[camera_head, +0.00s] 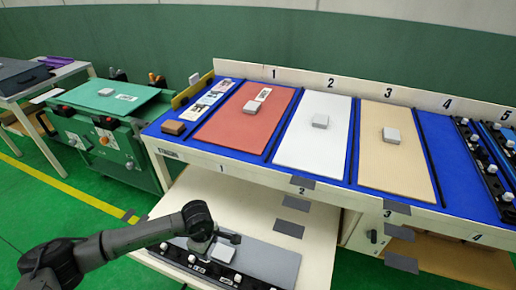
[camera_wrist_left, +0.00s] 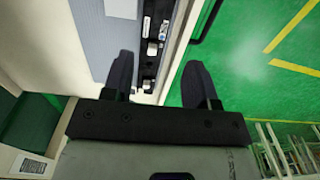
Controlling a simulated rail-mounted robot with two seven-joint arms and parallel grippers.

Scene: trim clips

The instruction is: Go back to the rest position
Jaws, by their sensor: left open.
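My left arm comes in from the lower left in the head view, and its left gripper (camera_head: 228,238) is over the near grey panel (camera_head: 272,260) on the low cream table. In the left wrist view the left gripper (camera_wrist_left: 160,82) has its two dark fingers spread apart with nothing between them. The panel's dark strip with white and grey clips (camera_wrist_left: 152,45) lies beyond the fingers, towards the left one. Whether a finger touches the panel cannot be told. My right gripper is in neither view.
A long blue-topped bench (camera_head: 352,150) holds a red panel (camera_head: 235,125), a white panel (camera_head: 300,150) and a tan panel (camera_head: 385,170), each with a small grey block. A green cart (camera_head: 100,100) stands at left. Green floor (camera_wrist_left: 245,75) is open beside the table.

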